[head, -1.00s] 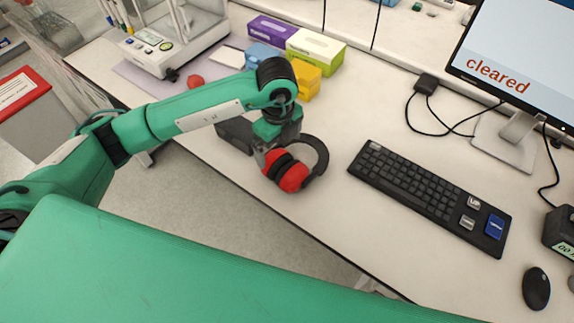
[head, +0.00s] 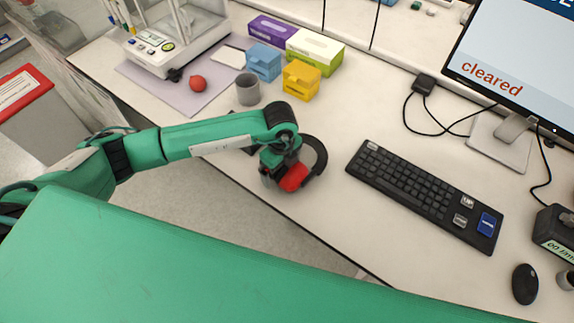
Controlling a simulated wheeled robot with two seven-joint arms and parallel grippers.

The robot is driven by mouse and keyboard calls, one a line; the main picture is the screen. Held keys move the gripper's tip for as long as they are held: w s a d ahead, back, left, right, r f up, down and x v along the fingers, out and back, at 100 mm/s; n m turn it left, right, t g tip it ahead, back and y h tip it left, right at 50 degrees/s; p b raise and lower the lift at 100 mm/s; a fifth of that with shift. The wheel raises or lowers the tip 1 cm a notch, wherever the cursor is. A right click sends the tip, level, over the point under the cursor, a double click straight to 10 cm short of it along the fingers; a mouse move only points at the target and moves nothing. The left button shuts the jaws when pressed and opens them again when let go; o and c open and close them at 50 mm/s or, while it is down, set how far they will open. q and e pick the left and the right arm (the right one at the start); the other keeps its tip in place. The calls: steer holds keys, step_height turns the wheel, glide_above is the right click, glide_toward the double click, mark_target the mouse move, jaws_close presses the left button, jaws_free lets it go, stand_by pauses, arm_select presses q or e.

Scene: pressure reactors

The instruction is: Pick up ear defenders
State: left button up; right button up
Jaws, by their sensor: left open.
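The ear defenders (head: 294,179) lie on the white bench near its front edge, with a red cup and a dark headband that shows on the right. My left gripper (head: 281,180) is over their left part and hides much of them. It points down and is open; its fingertips are largely hidden, and I cannot tell whether they touch the ear defenders. My right gripper is out of view.
A black keyboard (head: 424,195) lies to the right, with a mouse (head: 525,284) beyond it. A grey cup (head: 248,89), a yellow holder (head: 301,80) and a blue holder (head: 263,62) stand behind. A balance (head: 172,42) is at the back left.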

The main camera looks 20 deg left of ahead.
arm_select(q)
steer(key=c, duration=1)
steer(key=shift+o, duration=0.2)
steer(key=shift+r, duration=0.2)
